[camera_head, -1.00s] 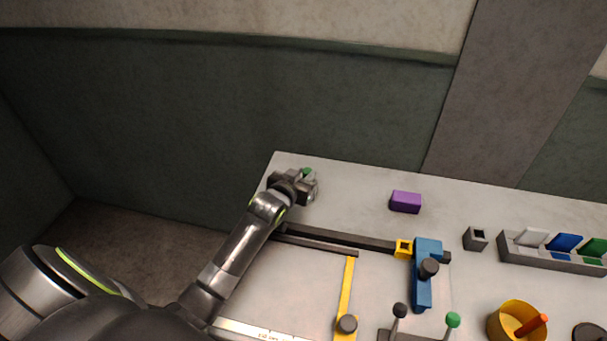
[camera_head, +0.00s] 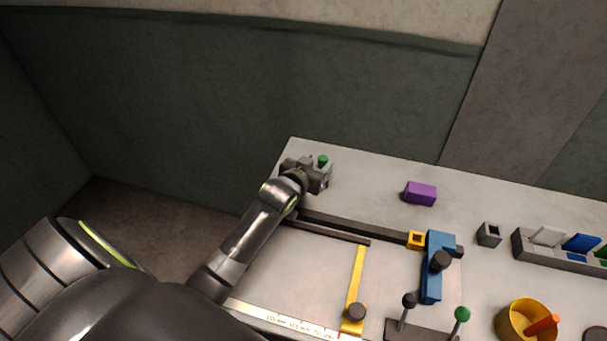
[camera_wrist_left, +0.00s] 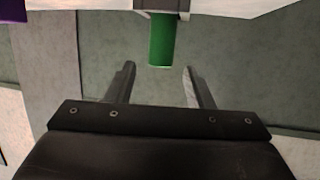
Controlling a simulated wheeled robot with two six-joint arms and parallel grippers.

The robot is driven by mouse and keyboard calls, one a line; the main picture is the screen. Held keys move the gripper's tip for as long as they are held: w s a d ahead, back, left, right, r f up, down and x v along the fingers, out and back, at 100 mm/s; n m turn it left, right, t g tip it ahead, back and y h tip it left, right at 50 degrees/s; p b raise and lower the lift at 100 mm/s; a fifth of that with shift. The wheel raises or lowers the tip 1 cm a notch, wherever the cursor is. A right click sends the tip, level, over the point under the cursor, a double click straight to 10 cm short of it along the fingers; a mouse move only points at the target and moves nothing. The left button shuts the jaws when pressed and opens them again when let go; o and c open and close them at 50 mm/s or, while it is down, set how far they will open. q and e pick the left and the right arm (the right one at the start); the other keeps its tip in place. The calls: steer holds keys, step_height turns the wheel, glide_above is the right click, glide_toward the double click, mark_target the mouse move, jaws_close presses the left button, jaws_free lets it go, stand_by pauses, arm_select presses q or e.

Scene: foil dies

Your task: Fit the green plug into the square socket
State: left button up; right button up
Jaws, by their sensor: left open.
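The green plug (camera_head: 323,160) stands near the table's far left corner, partly hidden behind my left gripper (camera_head: 318,178). In the left wrist view the green plug (camera_wrist_left: 161,42) is a cylinder with a grey square piece (camera_wrist_left: 163,6) at its other end. My left gripper (camera_wrist_left: 158,82) is open. The plug lies beyond the fingertips, roughly in line with the gap, and the fingers do not grip it. A small grey block (camera_head: 489,234) with a dark square opening sits right of the middle; it looks like the square socket. My right gripper is not in view.
A purple block (camera_head: 420,194) lies between the plug and the grey block. A yellow square-holed piece (camera_head: 416,240) adjoins a blue bar (camera_head: 432,268) and dark rail. A grey tray (camera_head: 560,254), yellow cup (camera_head: 521,320) and knobbed levers stand right and front. The table between plug and purple block is clear.

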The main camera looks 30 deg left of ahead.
arm_select(q)
steer(key=b+v, duration=0.1)
steer(key=v, duration=0.9)
steer(key=shift+s+r, duration=0.1)
steer(key=shift+s, duration=0.15)
